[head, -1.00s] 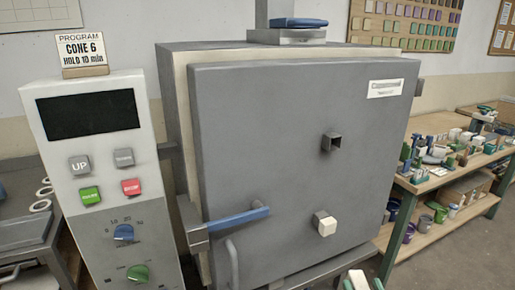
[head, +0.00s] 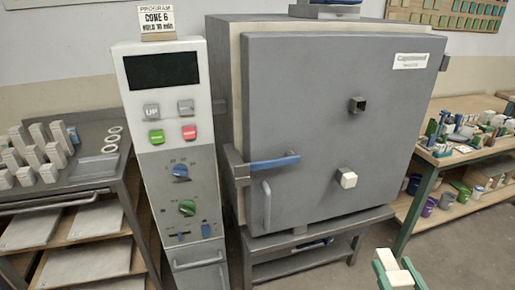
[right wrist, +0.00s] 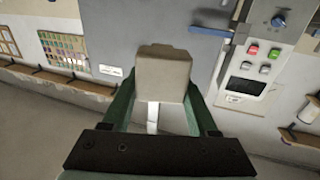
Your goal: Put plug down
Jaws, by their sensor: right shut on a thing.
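The pale plug (head: 393,270) is held between the green fingers of my right gripper (head: 398,277), low in the head view, in front of the kiln's right side. In the right wrist view the plug (right wrist: 164,72) fills the space between the shut fingers (right wrist: 165,100), its broad beige block sticking out past them. A second pale plug (head: 347,178) sits in the lower port of the kiln door. The upper port (head: 357,104) is an open, dark square hole. My left gripper is out of view.
The grey kiln (head: 300,120) stands closed, its blue-handled latch (head: 273,162) on the left. Beside it is the control panel (head: 165,130). A crowded wooden shelf (head: 475,150) stands at right. Floor between kiln and shelf is clear.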

